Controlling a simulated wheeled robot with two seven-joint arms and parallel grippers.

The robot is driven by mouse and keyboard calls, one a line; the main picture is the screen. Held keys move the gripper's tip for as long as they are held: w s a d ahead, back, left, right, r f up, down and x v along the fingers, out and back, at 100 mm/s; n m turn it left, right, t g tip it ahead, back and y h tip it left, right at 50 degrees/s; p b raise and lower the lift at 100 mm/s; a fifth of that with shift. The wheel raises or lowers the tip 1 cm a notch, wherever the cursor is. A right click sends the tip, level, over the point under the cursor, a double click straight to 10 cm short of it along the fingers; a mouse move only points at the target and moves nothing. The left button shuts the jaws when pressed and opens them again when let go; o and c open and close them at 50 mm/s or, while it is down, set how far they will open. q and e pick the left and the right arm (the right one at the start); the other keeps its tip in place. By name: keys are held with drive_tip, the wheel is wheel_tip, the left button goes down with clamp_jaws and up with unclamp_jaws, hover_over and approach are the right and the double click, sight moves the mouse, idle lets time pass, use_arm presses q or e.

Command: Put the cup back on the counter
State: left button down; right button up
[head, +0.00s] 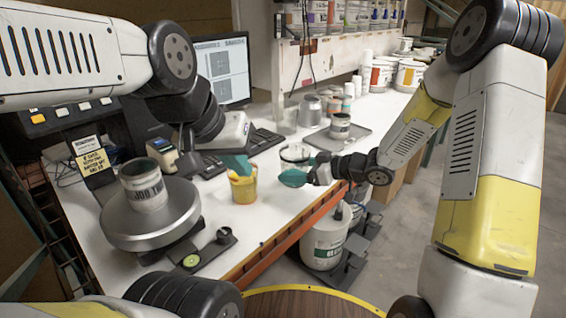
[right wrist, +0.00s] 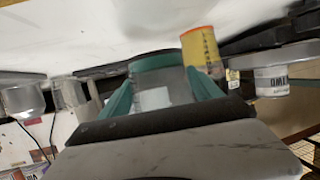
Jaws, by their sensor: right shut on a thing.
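A clear, greyish cup (head: 296,153) is at my right gripper (head: 306,170), near the counter's front edge. In the right wrist view the cup (right wrist: 158,88) is between the two teal fingers, which are shut on it. I cannot tell whether its base touches the white counter (head: 275,205). A yellow cup (head: 243,188) stands on the counter to the left; it also shows in the right wrist view (right wrist: 202,52). My left gripper (head: 238,165) has its teal fingers at the yellow cup's rim. Whether they are open or shut is unclear.
A can (head: 143,188) stands on a round scale (head: 150,228) at the left. A monitor (head: 222,68) and keyboard (head: 255,143) are behind. A tray with a can (head: 340,126) is at the back right. A large container (head: 325,242) is below the edge.

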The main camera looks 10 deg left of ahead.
drive_tip(key=w+a, duration=0.4)
drive_tip(key=w, duration=0.1)
drive_tip(key=w+a+f, duration=0.1)
drive_tip(key=w+a, duration=0.2)
drive_tip(key=shift+f, duration=1.7)
drive_tip(key=shift+f, duration=0.2)
drive_tip(key=o, duration=1.6)
